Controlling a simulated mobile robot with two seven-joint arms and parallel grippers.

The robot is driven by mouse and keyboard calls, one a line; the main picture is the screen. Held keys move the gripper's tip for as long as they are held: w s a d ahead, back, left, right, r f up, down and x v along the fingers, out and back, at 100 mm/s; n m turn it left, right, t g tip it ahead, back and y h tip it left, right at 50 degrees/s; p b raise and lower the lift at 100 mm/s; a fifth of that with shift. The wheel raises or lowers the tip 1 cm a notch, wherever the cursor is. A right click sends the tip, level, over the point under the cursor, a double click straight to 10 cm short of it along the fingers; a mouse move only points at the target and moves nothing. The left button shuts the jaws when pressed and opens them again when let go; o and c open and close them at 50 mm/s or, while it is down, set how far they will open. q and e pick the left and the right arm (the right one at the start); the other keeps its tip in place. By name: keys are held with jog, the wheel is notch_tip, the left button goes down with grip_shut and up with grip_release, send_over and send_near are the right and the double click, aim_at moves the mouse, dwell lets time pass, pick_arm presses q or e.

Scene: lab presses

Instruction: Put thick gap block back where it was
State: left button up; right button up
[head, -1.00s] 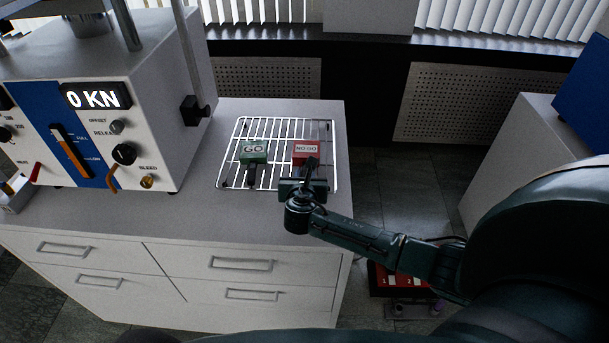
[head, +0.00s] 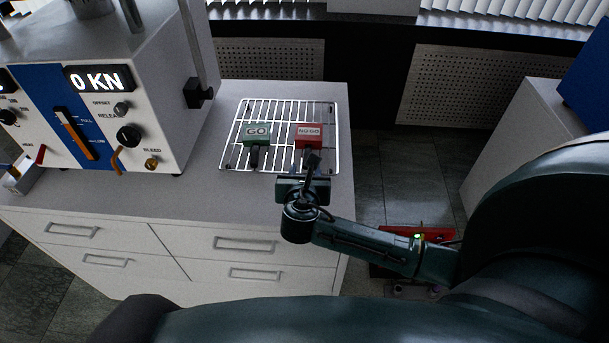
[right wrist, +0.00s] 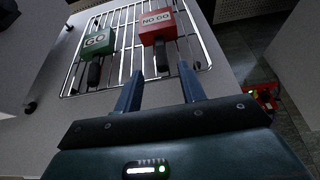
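Two blocks with black handles lie side by side on a white wire rack (head: 228,166). The green block (head: 257,133) is marked GO and the red block (head: 309,135) is marked NO GO. No label says which is the thick one. Both handles point toward the front. My right gripper (head: 307,181) is just in front of the red block. In the right wrist view its fingers (right wrist: 160,72) are apart and empty. The red block's handle (right wrist: 161,55) lies ahead, lined up with the gap between them. The green block (right wrist: 99,43) is to the left. My left gripper is out of view.
The rack stands on a grey-topped drawer cabinet (head: 205,190). A press (head: 125,95) reading 0 KN stands left of the rack. A red object (head: 425,236) is on the floor to the right. Another cabinet (head: 515,150) stands across a floor gap.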

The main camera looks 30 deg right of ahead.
jog(key=shift+v, duration=1.65)
jog(key=s+m+g, duration=0.1)
jog(key=m, duration=0.1)
jog(key=s+a+f+m+y, duration=0.1)
jog(key=s+m, duration=0.1)
jog(key=s+f+m+g, duration=0.1)
jog(key=s+m, duration=0.1)
jog(key=shift+s+a+f+m+g, duration=0.2)
jog(key=shift+m+g, duration=0.1)
jog(key=shift+m, duration=0.1)
jog(key=s+a+m+g+y, duration=0.1)
jog(key=s+m+g+y, duration=0.45)
jog(key=s+m, duration=1.35)
jog(key=w+a+f+m+t+y, duration=0.1)
jog(key=w+a+f+t+y, duration=0.2)
jog(key=w+a+f+t, duration=0.3)
jog(key=shift+w+a+f+t+y, duration=0.2)
jog(key=shift+w+t+y, duration=0.15)
jog(key=shift+w+t, duration=0.35)
